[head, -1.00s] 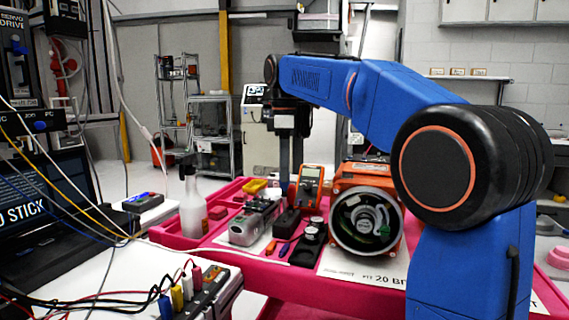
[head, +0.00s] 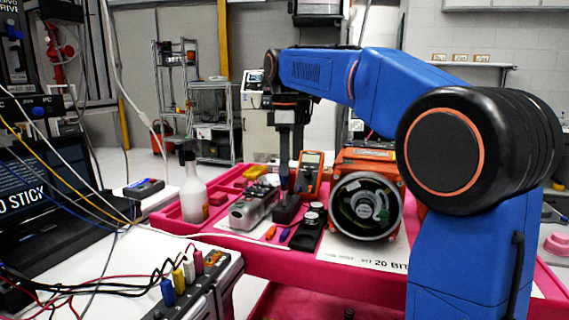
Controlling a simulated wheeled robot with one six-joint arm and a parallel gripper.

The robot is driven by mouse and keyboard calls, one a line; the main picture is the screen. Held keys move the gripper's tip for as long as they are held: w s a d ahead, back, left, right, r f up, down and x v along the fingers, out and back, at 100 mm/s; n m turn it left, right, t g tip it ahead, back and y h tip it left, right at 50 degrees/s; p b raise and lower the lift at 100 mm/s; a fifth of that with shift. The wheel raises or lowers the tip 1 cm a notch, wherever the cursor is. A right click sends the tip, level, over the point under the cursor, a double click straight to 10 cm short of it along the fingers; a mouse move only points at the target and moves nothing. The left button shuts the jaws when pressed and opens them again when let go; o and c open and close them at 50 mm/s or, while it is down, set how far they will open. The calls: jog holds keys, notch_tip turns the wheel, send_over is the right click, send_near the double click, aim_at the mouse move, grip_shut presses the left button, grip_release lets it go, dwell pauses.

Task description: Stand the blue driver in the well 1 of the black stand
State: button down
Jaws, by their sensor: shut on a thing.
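My gripper (head: 284,187) points straight down over the tray, just above a small black block (head: 287,211) that looks like the black stand. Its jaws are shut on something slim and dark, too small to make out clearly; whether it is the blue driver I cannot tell. Its lower end meets the block's top in the picture, but contact cannot be told. The wells and their numbers are too small to see. A small blue, pen-like thing (head: 284,235) lies in front of the block, beside an orange one (head: 270,232).
A grey device (head: 250,210) stands left of the block, and a black holder with round pieces (head: 308,232) right of it. An orange multimeter (head: 310,172) is behind, a large orange-framed motor (head: 366,205) to the right.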

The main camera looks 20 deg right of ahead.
jog(key=shift+f, duration=1.9)
jog(key=c, duration=1.4)
grip_release()
jog(key=shift+c, duration=0.4)
jog(key=shift+r, duration=0.1)
jog(key=shift+c, duration=0.2)
jog(key=shift+r, duration=3.65)
